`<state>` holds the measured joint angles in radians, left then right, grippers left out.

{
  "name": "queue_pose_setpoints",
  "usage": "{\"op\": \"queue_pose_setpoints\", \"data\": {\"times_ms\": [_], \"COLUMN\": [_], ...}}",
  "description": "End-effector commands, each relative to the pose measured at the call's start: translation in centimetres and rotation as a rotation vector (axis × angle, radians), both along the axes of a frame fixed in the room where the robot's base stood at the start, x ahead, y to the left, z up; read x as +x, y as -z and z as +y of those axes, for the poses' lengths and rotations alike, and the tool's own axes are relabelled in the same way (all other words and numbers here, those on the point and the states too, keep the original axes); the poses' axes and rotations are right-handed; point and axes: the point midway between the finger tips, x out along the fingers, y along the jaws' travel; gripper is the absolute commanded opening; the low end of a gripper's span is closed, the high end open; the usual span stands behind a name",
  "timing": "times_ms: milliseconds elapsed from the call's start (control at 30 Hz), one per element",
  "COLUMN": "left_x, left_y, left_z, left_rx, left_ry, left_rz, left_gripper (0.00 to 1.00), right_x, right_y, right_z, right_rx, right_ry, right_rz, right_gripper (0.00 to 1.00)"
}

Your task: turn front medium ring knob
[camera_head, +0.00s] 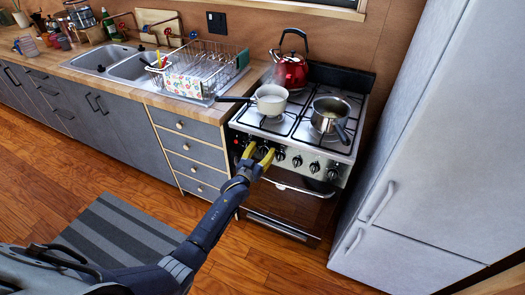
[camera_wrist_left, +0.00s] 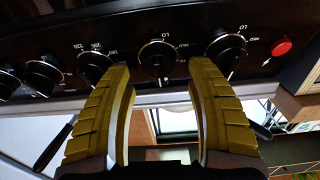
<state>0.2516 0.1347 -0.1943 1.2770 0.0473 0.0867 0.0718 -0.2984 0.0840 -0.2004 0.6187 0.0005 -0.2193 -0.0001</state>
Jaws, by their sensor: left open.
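The stove's front panel (camera_head: 302,164) carries a row of dark knobs with light rims. My left gripper (camera_head: 259,155), with yellow fingers, is open in front of the panel's left part in the head view. In the left wrist view, one knob (camera_wrist_left: 157,60) shows between and just beyond the open fingertips (camera_wrist_left: 159,70). Another knob (camera_wrist_left: 226,49) is right of it and a third knob (camera_wrist_left: 95,66) is left, partly covered by a finger. Contact with the middle knob cannot be told. I cannot read which ring each knob serves. My right gripper is not in view.
A cream pot (camera_head: 271,101), a steel pot (camera_head: 328,114) and a red kettle (camera_head: 291,72) stand on the stove. The oven handle (camera_head: 298,188) runs below the knobs. A red button (camera_wrist_left: 282,47) sits beside the row. The fridge (camera_head: 425,130) stands at the right.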

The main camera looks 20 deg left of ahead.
Motion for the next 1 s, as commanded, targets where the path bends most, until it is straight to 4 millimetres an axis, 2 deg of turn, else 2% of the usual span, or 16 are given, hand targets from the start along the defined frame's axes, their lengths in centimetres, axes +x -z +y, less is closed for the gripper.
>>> {"op": "queue_pose_setpoints", "data": {"times_ms": [167, 500, 700, 1000], "left_x": [-1.7, -7.3, -9.8, -11.6], "left_y": [0.2, 0.2, 0.2, 0.1], "left_z": [0.3, 1.2, 1.6, 1.8], "left_rx": [-0.001, 0.001, 0.001, 0.001], "left_ry": [0.000, 0.000, 0.000, 0.000], "left_rz": [0.001, 0.003, 0.002, 0.000], "left_gripper": [0.56, 0.56, 0.56, 0.56], "right_x": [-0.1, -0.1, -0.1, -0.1], "right_y": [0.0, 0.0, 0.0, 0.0], "right_z": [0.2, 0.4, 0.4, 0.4], "right_rx": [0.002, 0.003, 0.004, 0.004], "right_ry": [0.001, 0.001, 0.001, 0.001], "right_rz": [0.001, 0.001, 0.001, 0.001], "right_gripper": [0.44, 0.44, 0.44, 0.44]}}
